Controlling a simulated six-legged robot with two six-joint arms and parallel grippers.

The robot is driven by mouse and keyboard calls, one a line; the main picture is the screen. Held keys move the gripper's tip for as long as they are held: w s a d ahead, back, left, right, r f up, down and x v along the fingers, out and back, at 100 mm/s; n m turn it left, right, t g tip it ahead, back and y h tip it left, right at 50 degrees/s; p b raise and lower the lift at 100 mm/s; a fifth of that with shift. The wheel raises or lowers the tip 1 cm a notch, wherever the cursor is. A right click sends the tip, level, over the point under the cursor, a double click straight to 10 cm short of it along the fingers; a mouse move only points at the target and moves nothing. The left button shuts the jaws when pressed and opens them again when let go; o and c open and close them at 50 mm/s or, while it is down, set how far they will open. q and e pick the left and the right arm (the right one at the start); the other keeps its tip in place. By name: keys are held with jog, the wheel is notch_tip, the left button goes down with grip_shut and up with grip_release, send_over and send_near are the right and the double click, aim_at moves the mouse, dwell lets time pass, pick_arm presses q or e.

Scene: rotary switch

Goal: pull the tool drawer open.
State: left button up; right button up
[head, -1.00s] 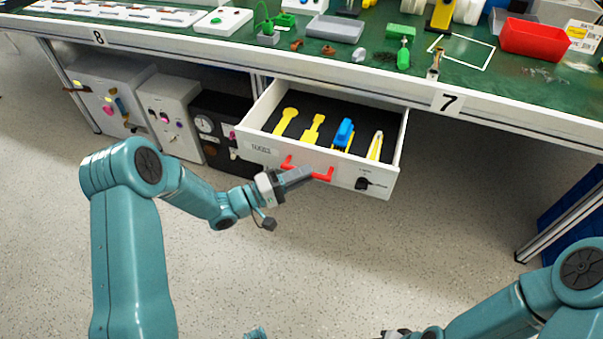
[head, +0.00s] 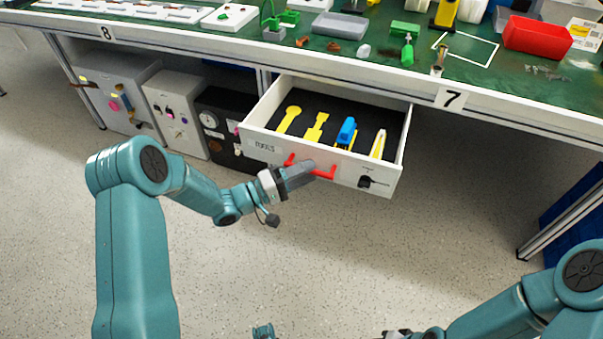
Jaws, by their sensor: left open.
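The white tool drawer (head: 262,147) stands out from under the green workbench, pulled open. Yellow tools and one blue-and-yellow tool lie on its dark floor. Its front carries a label reading TOOLS, a red handle (head: 323,174) and a black rotary knob (head: 365,182). My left gripper (head: 308,169) is at the middle of the red handle, with its jaws open. The fingers hide part of the handle, and I cannot tell whether they touch it. My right gripper (head: 397,333) shows only in part at the bottom edge.
The workbench top (head: 385,62) holds a red bin (head: 537,36), a grey tray (head: 340,26) and small parts. Grey boxes (head: 175,112) and a black box with a gauge stand under the bench at left. The floor in front of the drawer is clear.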

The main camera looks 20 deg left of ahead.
pick_arm(q)
jog(key=p+v, duration=0.2)
jog(key=v, duration=1.4)
jog(key=shift+s, duration=0.2)
jog(key=shift+a, duration=0.1)
